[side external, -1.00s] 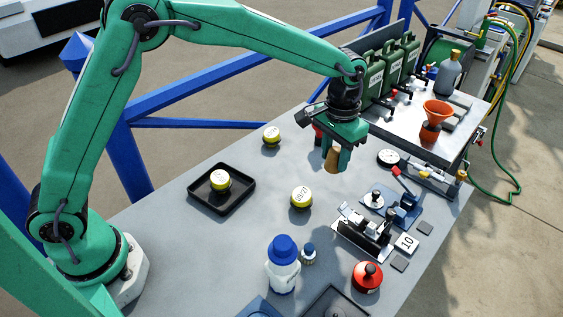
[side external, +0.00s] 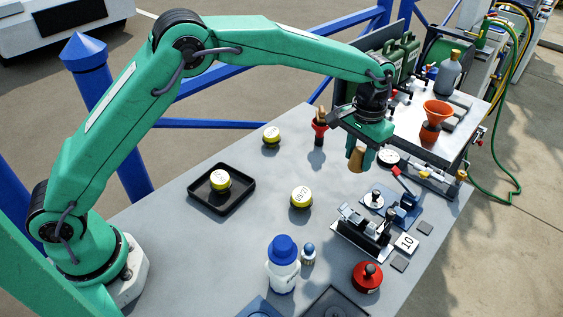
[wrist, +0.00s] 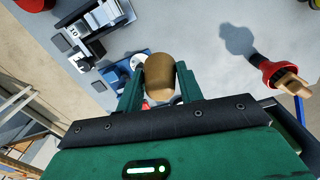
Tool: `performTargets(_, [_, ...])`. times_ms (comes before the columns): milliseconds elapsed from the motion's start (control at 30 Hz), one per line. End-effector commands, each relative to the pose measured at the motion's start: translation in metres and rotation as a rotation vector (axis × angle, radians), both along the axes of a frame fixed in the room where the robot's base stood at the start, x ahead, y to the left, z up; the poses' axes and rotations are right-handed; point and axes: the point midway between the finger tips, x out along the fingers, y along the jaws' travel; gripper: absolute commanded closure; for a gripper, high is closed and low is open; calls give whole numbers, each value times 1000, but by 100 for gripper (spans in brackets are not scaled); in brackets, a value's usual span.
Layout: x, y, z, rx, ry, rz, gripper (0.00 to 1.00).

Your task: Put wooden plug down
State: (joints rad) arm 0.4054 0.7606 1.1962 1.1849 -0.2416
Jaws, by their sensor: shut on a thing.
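The wooden plug (side external: 356,158) is a tan, tapered piece held between the fingers of my gripper (side external: 360,156). It hangs above the grey table near the toggle clamps, apart from the surface. In the wrist view the plug (wrist: 160,75) shows its rounded tan end between the two green fingers of my gripper (wrist: 160,88). My gripper is shut on it. The fingers hide part of the plug's sides.
A red holder with a tan piece (side external: 319,128) stands left of my gripper. Blue clamps (side external: 401,208), a white dial (side external: 388,157) and a steel fixture (side external: 362,232) lie close on the right.

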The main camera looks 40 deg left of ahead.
Motion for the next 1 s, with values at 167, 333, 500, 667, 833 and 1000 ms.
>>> performTargets(167, [20, 21, -17, 0, 2, 5, 86])
performTargets(333, [40, 40, -34, 0, 1, 4, 86])
performTargets(500, [58, 57, -49, 0, 0, 3, 86])
performTargets(667, [68, 67, -57, 0, -1, 2, 86])
performTargets(833, [71, 69, -59, 0, 0, 0, 86])
performTargets(1000, [71, 69, -62, 0, 0, 1, 86])
